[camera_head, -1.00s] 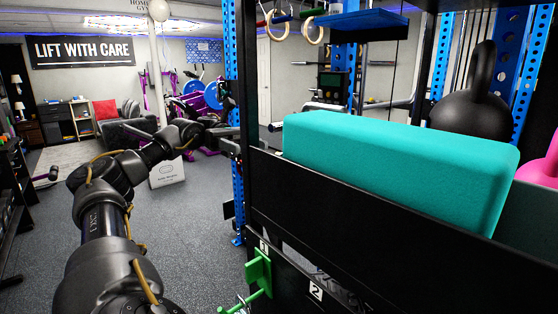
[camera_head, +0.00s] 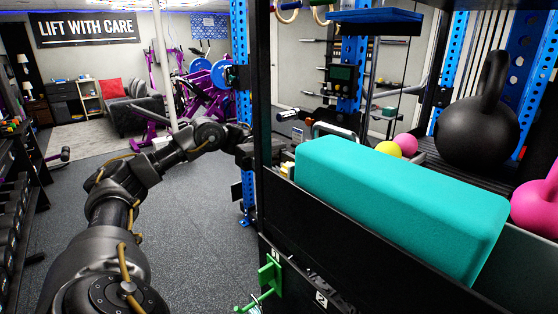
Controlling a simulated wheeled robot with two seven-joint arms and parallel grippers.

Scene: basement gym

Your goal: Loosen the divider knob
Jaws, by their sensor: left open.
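My left arm reaches in from the left, and my left gripper (camera_head: 247,148) is at the black upright at the left end of the shelf. Its fingertips are dark against the dark post and partly hidden behind it. Nothing shows held in it. A green fitting (camera_head: 270,272) with a rod projecting to the lower left sits low on the black front, below the gripper, by a label "1". I cannot tell whether it is the divider knob; no other clear knob shows. My right gripper is out of view.
A large teal block (camera_head: 400,200) lies in the black-fronted shelf (camera_head: 340,235). Behind it are a yellow ball (camera_head: 389,149), a pink ball (camera_head: 406,144) and a black kettlebell (camera_head: 478,125). A pink kettlebell (camera_head: 538,207) is at the right edge. Open floor (camera_head: 190,220) lies left of the shelf.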

